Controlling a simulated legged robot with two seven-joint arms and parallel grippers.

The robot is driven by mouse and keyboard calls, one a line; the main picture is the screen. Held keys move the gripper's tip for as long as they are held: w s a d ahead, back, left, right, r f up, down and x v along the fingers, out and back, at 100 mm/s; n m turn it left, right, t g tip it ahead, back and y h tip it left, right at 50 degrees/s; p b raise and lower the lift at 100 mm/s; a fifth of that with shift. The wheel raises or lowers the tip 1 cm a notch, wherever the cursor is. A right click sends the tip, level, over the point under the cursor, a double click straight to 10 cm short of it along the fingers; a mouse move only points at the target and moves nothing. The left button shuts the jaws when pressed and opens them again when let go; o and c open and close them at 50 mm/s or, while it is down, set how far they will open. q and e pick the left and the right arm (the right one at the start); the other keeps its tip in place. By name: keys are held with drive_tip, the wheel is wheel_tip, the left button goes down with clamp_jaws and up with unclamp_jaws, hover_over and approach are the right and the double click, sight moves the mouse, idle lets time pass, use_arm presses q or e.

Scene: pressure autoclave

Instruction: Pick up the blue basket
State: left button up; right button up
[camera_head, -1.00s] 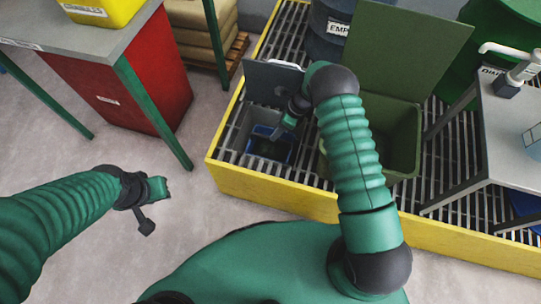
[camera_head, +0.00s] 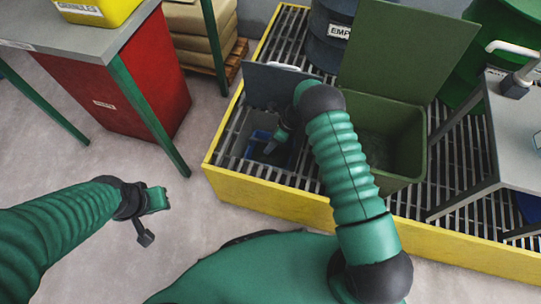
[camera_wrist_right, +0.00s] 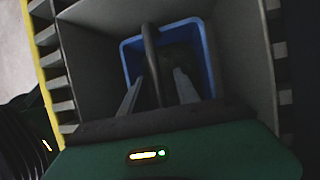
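The blue basket (camera_head: 258,138) sits inside a grey open bin (camera_head: 242,131) on the slatted platform, partly covered by my right gripper. In the right wrist view the blue basket (camera_wrist_right: 207,55) shows its rim, with a dark handle (camera_wrist_right: 151,62) arching across it. My right gripper (camera_head: 271,149) is down in the bin. In the wrist view its two fingers (camera_wrist_right: 157,88) are apart, with the handle between them; contact is not clear. My left gripper (camera_head: 160,200) is over the floor at left, away from the basket; its fingers are too small to judge.
The grey bin's raised lid (camera_head: 270,84) stands behind it. A green bin (camera_head: 410,135) with its lid up is close on the right. The yellow platform edge (camera_head: 260,195) runs in front. A table (camera_head: 85,45) and red container (camera_head: 110,95) stand left.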

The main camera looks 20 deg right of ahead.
drive_tip(key=shift+f, duration=0.1)
clamp_jaws()
idle(1.5)
